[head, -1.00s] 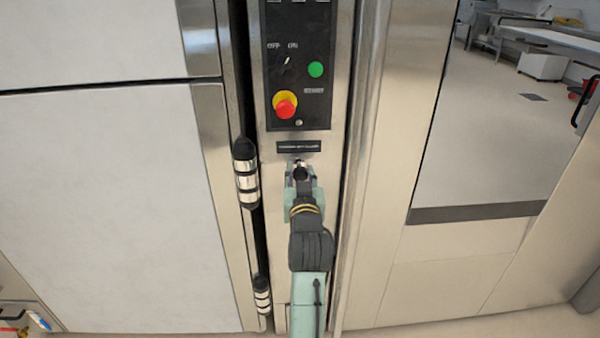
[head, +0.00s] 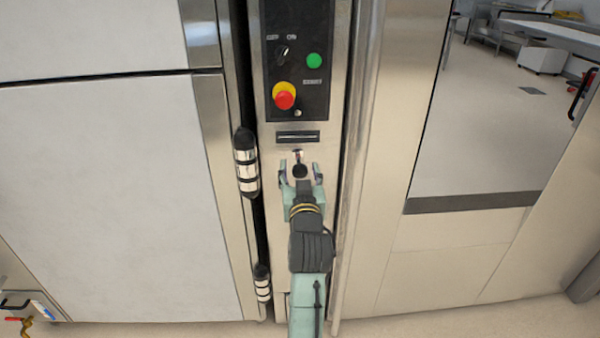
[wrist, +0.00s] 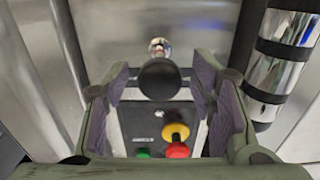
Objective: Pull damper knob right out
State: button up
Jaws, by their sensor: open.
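The damper knob (head: 299,171) is a black ball on a shiny metal stem below a dark label plate on the narrow steel panel. The stem shows between the ball and the panel. In the wrist view the black ball (wrist: 159,77) is at the upper centre, with its stem beyond it. My gripper (head: 300,175) is open around the knob, one finger on each side. In the wrist view there are gaps between the ball and both finger pads (wrist: 162,105), so nothing is gripped.
Above the knob is a black control panel (head: 270,105) with a red emergency button (head: 285,97), a green button (head: 314,61) and a rotary switch. Cylindrical door hinges (head: 247,165) stand close on the left. A vertical steel edge (head: 357,180) runs on the right.

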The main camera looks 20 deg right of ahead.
jog(key=v, duration=0.7)
jog(key=shift+s, duration=0.25)
